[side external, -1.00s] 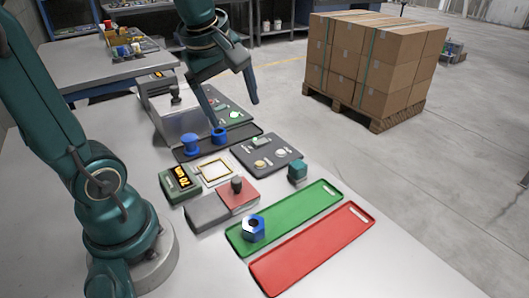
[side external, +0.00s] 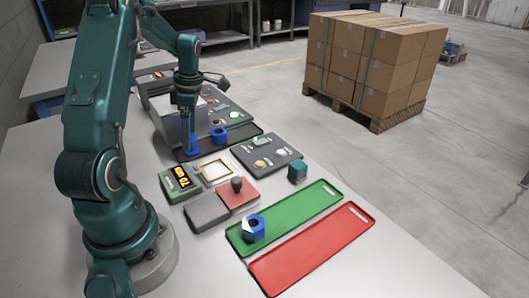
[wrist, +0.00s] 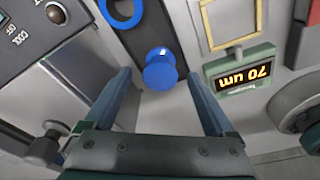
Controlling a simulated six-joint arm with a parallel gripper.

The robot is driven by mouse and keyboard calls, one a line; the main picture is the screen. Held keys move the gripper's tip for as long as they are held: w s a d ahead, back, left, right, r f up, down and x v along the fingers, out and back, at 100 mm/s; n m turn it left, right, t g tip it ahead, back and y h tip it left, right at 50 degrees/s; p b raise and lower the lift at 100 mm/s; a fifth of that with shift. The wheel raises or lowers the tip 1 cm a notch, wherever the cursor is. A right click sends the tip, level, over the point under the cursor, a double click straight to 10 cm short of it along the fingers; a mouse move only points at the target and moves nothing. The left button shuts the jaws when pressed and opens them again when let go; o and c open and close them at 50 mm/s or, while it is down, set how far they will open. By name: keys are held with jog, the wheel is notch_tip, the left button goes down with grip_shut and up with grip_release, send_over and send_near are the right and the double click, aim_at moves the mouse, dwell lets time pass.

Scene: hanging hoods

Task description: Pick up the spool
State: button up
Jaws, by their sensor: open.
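The blue spool (side external: 194,152) stands at the near left end of a dark tray (side external: 245,131). In the wrist view the spool (wrist: 160,73) lies centred between the two spread fingers of my gripper (wrist: 159,76), with clear space on both sides. The gripper is open and holds nothing. I cannot tell exactly how high the fingertips are relative to the spool.
A blue ring-shaped nut (side external: 218,135) is on the same tray, close to the spool. A display box (side external: 180,183) reading 70 um and a gold frame (side external: 214,170) are nearby. A blue nut (side external: 253,230) lies on the green tray (side external: 300,209), beside a red tray (side external: 315,250).

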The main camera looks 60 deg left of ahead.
jog(key=shift+s+a+f, duration=0.1)
jog(key=shift+f, duration=1.05)
jog(key=shift+c, duration=0.3)
grip_shut()
jog(key=shift+r, duration=0.15)
